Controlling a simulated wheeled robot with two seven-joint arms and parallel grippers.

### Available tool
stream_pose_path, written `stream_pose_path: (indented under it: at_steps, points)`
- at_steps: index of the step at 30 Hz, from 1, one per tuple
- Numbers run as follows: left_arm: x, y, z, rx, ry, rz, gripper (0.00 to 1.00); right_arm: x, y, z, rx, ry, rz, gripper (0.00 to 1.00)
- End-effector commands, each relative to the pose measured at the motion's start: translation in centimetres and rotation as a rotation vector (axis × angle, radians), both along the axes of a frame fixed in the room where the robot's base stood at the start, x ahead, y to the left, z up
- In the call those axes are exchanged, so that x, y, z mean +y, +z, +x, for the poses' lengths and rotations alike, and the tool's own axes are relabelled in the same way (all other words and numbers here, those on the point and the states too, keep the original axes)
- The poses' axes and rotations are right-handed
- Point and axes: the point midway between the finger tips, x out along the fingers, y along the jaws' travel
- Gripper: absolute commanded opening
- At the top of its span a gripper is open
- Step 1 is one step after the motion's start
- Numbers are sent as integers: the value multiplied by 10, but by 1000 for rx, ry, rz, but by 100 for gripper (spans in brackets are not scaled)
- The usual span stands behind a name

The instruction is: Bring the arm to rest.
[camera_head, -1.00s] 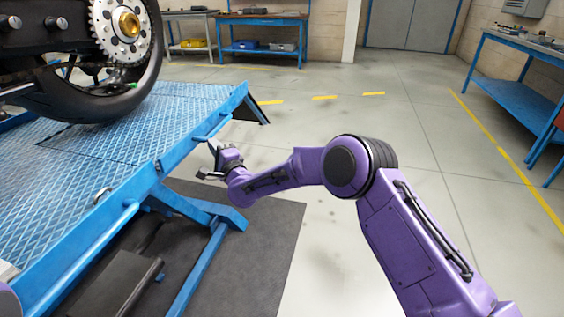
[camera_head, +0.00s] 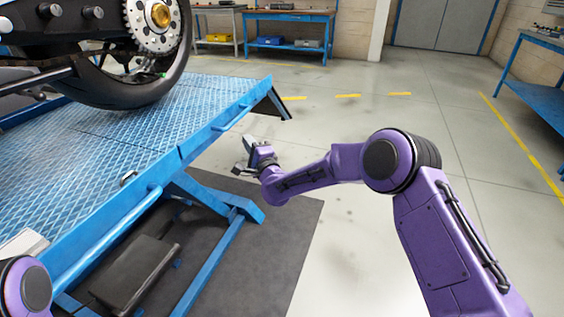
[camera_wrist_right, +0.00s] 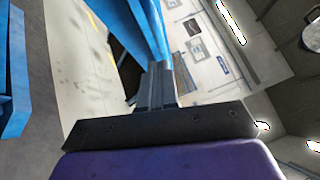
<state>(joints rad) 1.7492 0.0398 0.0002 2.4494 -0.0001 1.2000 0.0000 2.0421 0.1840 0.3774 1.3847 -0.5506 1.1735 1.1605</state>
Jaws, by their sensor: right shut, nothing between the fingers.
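My right arm is purple and reaches from the lower right of the head view toward the blue lift table (camera_head: 150,180). Its dark right gripper (camera_head: 244,152) is beside the table's right edge, over the floor, and appears clear of the table. In the right wrist view the two grey fingers (camera_wrist_right: 157,85) lie together, shut with nothing between them. A blue frame part shows just beyond the fingertips. A purple link of my left arm (camera_head: 25,290) shows at the lower left; the left gripper is out of view.
A motorcycle's rear wheel (camera_head: 135,85) stands on the lift table. A dark mat (camera_head: 280,230) lies under the table. Workbenches stand at the back (camera_head: 290,16) and far right (camera_head: 540,100). Open floor lies to the right of the arm.

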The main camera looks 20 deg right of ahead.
Motion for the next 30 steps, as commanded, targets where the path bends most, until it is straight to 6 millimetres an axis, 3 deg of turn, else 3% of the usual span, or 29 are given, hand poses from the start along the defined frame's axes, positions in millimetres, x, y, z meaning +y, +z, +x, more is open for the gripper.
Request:
stream_pose_path:
  at_steps: [3, 9, 14, 16, 17, 20, 21, 23, 24, 27, 30]
  points:
    - [0, 6, 0, 0, 0, 0, 97, -1, -4, -33, 5, 7, 0, 0]
    - [0, 8, 0, 0, 0, 0, 97, -7, -12, -74, 4, 7, 0, 0]
    - [0, 8, 0, 0, 0, 0, 97, -9, -15, -86, -1, 2, -25, 0]
    - [0, 8, 0, 0, 0, 0, 97, -10, -21, -88, 7, -19, -129, 0]
    - [0, 8, 0, 0, 0, 0, 97, -11, -31, -92, 36, -39, -201, 0]
    - [0, 8, 0, 0, 0, 0, 97, -23, -103, -132, 231, -71, -493, 0]
    - [0, 8, 0, 0, 0, 0, 97, -29, -134, -153, 317, -65, -595, 0]
    - [0, 8, 0, 0, 0, 0, 97, -38, -177, -188, 440, -44, -733, 0]
    - [0, 8, 0, 0, 0, 0, 97, -45, -203, -213, 522, -21, -816, 0]
    - [0, 8, 0, 0, 0, 0, 97, -66, -258, -282, 718, 50, -1004, 0]
    - [0, 8, 0, 0, 0, 0, 97, -86, -294, -349, 888, 132, -1145, 0]
